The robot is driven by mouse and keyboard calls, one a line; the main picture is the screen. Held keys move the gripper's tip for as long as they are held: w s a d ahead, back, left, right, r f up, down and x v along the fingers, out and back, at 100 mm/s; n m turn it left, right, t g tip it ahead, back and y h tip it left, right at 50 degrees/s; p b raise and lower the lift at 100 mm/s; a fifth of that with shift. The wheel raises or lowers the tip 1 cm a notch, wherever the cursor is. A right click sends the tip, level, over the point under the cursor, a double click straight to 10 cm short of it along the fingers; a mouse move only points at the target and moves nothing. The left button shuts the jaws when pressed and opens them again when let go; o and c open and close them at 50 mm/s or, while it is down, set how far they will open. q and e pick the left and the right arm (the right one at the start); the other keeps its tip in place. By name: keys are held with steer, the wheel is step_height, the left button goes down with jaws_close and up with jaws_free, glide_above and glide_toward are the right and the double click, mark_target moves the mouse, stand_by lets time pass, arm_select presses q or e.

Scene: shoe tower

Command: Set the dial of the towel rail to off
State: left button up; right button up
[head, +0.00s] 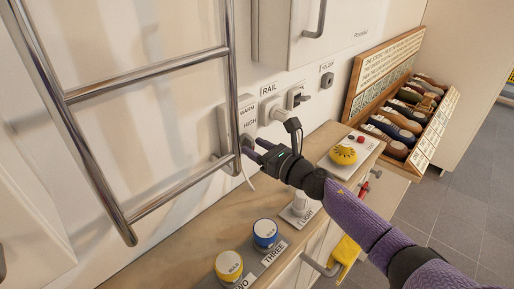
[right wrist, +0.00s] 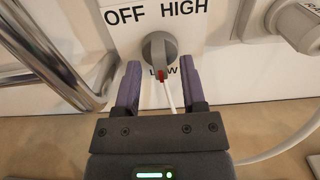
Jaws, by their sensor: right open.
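The towel rail's dial (right wrist: 158,52) is a round grey knob on a white control box (head: 224,126). In the head view my right gripper (head: 250,149) reaches the box from the right and partly hides the dial. My left gripper is not in view.
The chrome towel rail (head: 150,74) stands close on the left. Plugs and sockets (head: 296,97) are right of the box. A shoe box (head: 400,110) stands behind.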

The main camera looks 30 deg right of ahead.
jaws_close()
stand_by(0.3)
steer(key=m+p, duration=0.1)
steer(key=m, duration=0.4)
steer(key=shift+r+m, duration=0.1)
steer(key=shift+m, duration=0.3)
steer(key=m+p, duration=0.2)
steer(key=m, duration=0.4)
steer(key=m+p, duration=0.1)
steer(key=m, duration=0.3)
steer(key=m+p, duration=0.1)
steer(key=m, duration=0.2)
steer(key=shift+m, duration=0.3)
steer(key=m+p, duration=0.1)
steer(key=m, duration=0.3)
steer(key=shift+m+p, duration=0.5)
steer(key=shift+m, duration=1.2)
